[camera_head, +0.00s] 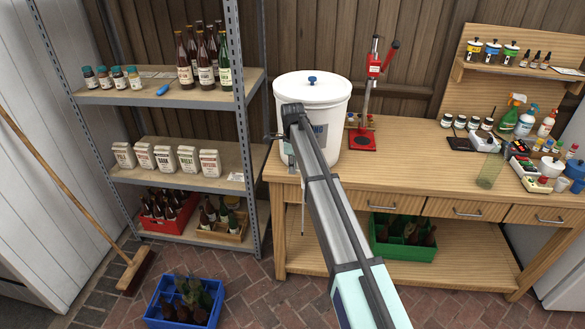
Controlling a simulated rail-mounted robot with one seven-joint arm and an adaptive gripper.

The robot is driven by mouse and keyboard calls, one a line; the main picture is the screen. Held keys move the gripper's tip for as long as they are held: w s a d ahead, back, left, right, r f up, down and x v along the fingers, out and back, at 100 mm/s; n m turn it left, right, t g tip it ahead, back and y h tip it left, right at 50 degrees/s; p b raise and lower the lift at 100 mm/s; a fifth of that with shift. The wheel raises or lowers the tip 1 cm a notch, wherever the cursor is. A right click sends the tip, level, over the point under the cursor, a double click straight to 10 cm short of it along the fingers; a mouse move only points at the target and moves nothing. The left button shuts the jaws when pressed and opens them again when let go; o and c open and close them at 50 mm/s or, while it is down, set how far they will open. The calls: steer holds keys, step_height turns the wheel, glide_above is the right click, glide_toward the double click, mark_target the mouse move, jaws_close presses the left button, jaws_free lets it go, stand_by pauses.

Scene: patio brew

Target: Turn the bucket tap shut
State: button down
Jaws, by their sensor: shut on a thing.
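The white bucket (312,92) stands upright at the left end of the wooden workbench, with its lid on and a blue knob on top. My arm reaches up from the bottom right and crosses the bucket's front. My gripper (281,138) is at the bucket's lower left front, only a small part of it showing past the arm. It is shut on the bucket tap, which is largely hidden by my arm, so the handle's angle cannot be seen. A thin tube (303,204) hangs straight down below there, in front of the bench edge.
A red bottle capper (363,140) stands just right of the bucket. The workbench (410,165) is clear in its middle. A metal shelf rack (243,120) with bottles stands close on the left. A blue crate (152,308) of bottles is on the brick floor.

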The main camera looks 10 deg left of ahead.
stand_by(0.3)
steer(key=c, duration=1.2)
jaws_free()
step_height(320, 180, up, 12)
